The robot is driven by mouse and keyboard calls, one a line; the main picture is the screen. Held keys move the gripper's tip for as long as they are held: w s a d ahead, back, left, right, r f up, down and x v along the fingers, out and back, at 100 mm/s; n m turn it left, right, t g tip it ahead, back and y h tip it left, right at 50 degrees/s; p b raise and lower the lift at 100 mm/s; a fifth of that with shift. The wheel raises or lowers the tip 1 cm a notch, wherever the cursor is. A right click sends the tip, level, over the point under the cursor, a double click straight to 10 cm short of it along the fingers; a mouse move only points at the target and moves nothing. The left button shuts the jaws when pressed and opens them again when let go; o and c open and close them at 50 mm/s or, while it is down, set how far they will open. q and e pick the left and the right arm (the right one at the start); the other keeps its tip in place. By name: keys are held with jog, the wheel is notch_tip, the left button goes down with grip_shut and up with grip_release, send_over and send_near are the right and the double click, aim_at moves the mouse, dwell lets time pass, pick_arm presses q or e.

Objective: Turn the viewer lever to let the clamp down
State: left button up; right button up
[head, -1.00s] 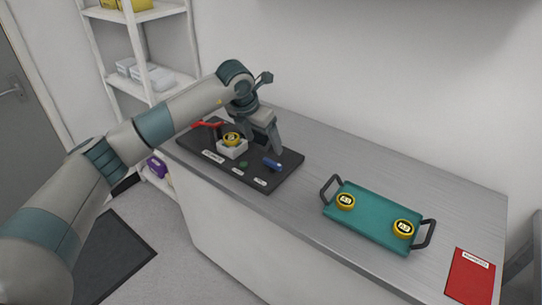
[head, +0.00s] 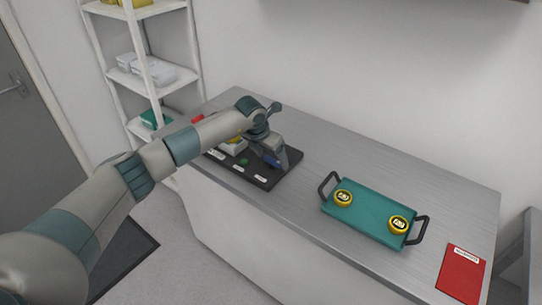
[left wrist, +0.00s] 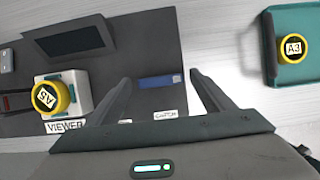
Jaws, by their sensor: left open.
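The viewer is a white block with a yellow-ringed round piece (left wrist: 49,97) on it, above a "VIEWER" label, in the left wrist view. A red lever-like part (left wrist: 15,102) shows at its left; its red end also shows in the head view (head: 198,119). A small blue part (left wrist: 160,82) lies on the dark base board (left wrist: 125,20). My left gripper (head: 273,157) is open and empty, pointing down over the right part of the board. In the left wrist view the blue part appears between its fingers (left wrist: 160,80); contact cannot be told. My arm hides much of the viewer in the head view.
A teal tray (head: 370,215) with two black handles and two yellow-ringed round pieces stands to the right on the grey counter. A red labelled sheet (head: 461,274) lies at the counter's right end. Bare counter (head: 305,190) separates board and tray. A white shelf stands behind at left.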

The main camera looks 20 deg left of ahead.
pick_arm(q)
jog(key=c, duration=1)
jog(key=shift+c, duration=0.2)
